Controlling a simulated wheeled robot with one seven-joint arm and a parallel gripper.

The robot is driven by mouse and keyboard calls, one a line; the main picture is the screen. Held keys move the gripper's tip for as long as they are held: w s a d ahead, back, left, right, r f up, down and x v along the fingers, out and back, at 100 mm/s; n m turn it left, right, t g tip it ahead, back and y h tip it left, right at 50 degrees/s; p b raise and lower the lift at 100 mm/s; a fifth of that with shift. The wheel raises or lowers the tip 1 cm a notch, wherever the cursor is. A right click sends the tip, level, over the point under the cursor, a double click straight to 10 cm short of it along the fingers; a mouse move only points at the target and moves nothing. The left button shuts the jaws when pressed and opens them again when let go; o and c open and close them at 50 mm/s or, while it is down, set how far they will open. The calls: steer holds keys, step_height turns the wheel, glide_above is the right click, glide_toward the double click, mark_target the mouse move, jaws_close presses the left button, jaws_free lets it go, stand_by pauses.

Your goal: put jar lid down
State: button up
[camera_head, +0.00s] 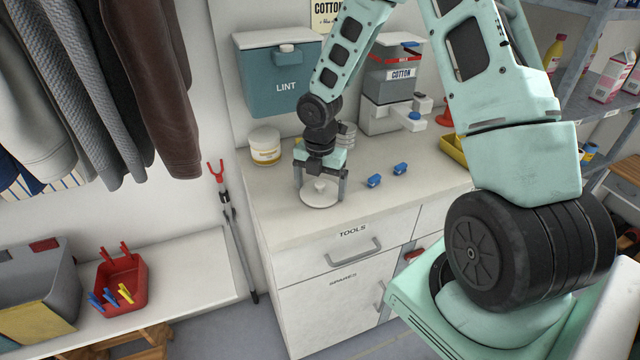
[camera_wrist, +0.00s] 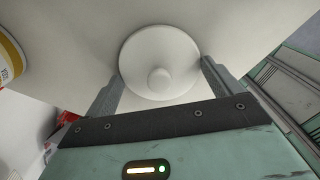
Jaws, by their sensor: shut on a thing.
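The jar lid (camera_head: 320,196) is a white round disc with a small knob, at the front left of the countertop. My gripper (camera_head: 321,190) points down over it with a finger on each side. In the wrist view the lid (camera_wrist: 159,65) lies between the two fingertips of my gripper (camera_wrist: 160,82), knob facing the camera. The fingers are shut on its rim. The lid is at or very close to the counter surface; I cannot tell whether it touches.
A white jar (camera_head: 265,146) with a yellow label stands behind left on the countertop (camera_head: 285,215). Two blue clips (camera_head: 374,181) lie to the right. A teal lint bin (camera_head: 284,72) hangs on the wall behind. The counter's front edge is close to the lid.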

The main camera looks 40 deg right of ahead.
mark_target(320, 183)
steer(key=shift+f, duration=0.2)
steer(key=o, duration=0.7)
step_height(320, 183, up, 12)
steer(key=s+a+r+m, duration=0.2)
steer(key=s+a+m, duration=0.15)
steer(key=a, duration=0.35)
steer(key=s+a+r+m, duration=0.2)
steer(key=s+a+m, duration=0.15)
steer(key=a, duration=0.45)
steer(key=s+a+r+m, duration=0.1)
steer(key=s+a+m, duration=0.3)
steer(key=s, duration=0.4)
steer(key=s+a+r+m, duration=0.1)
steer(key=s+a+m, duration=0.4)
steer(key=s, duration=0.4)
steer(key=shift+a+r+y+p, duration=0.2)
steer(key=shift+r+y+p, duration=0.1)
steer(key=shift+p, duration=0.15)
